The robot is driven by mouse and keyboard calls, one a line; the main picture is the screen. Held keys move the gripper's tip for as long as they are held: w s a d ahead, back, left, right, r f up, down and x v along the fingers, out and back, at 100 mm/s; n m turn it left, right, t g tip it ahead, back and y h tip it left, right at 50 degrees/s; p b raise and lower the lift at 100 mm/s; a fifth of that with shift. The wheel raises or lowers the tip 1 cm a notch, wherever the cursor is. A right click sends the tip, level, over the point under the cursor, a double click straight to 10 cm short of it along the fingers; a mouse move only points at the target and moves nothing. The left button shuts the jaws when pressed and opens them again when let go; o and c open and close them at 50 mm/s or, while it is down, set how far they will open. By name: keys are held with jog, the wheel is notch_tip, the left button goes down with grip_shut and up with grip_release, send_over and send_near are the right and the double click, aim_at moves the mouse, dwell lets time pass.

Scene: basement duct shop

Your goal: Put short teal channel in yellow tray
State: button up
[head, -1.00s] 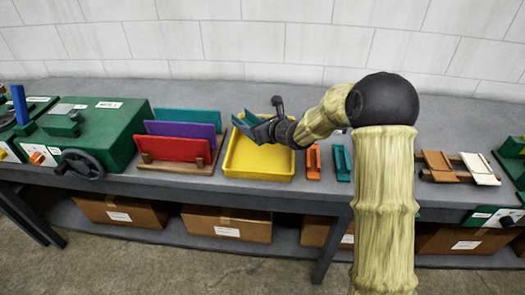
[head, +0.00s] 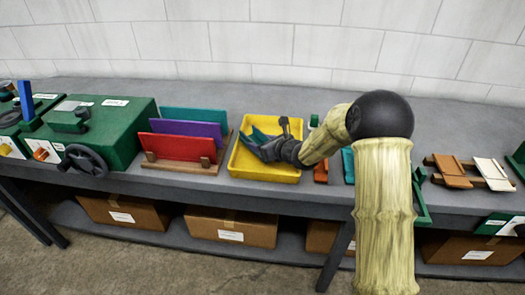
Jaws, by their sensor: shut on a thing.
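The yellow tray (head: 287,173) sits on the grey bench near the middle of the head view. My gripper (head: 258,143) is over the tray's inside, low and within its rim outline. It is shut on a small teal channel (head: 259,135), which is tilted and partly covered by the dark fingers. I cannot tell whether the channel touches the tray floor. Another teal channel (head: 347,165) lies on the bench to the right of the tray, partly hidden by my arm.
Left of the tray, a wooden rack (head: 185,168) holds upright red, purple and teal panels. A green machine (head: 105,135) stands further left. An orange channel (head: 320,170) lies just right of the tray. Brown and white pieces (head: 455,178) rest on wooden strips at the right.

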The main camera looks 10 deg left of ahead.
jog(key=shift+f, duration=1.35)
jog(key=shift+f+b, duration=0.15)
jog(key=shift+b, duration=0.3)
jog(key=o, duration=1)
jog(key=shift+r+p, duration=0.25)
jog(key=shift+p, duration=0.05)
jog(key=b+v, duration=0.1)
jog(key=v, duration=1.1)
jog(key=shift+b, duration=0.3)
jog(key=shift+w+d, duration=0.1)
